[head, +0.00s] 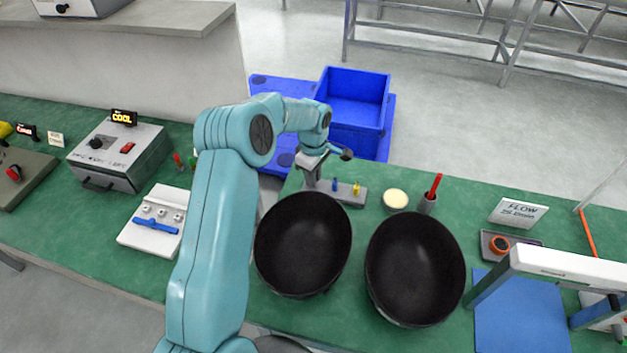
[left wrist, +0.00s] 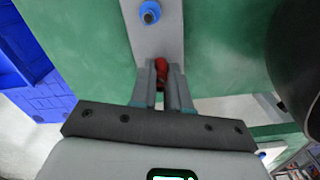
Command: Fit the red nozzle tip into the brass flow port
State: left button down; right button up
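The red nozzle tip (left wrist: 161,70) shows in the left wrist view, between the fingertips of my left gripper (left wrist: 162,82). The fingers press close on both its sides. It appears at or just over the grey rack strip (left wrist: 155,38); I cannot tell whether it is still seated there. In the head view my left gripper (head: 312,178) points down at the left end of the grey rack (head: 347,197) and hides the red tip. A blue tip (head: 334,185) and a yellow tip (head: 356,188) stand in that rack. I cannot make out the brass flow port. My right gripper is not in view.
Two black bowl-like shapes (head: 303,243) (head: 415,268) fill the front middle. A cup with a red stick (head: 427,203), a pale round dish (head: 395,199) and a FLOW sign (head: 518,212) stand right of the rack. A white-topped frame (head: 570,268) stands over a blue mat (head: 520,315).

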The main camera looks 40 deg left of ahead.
pick_arm(q)
jog(key=shift+r, duration=0.1)
notch_tip(320, 180, up, 20)
dwell(0.6)
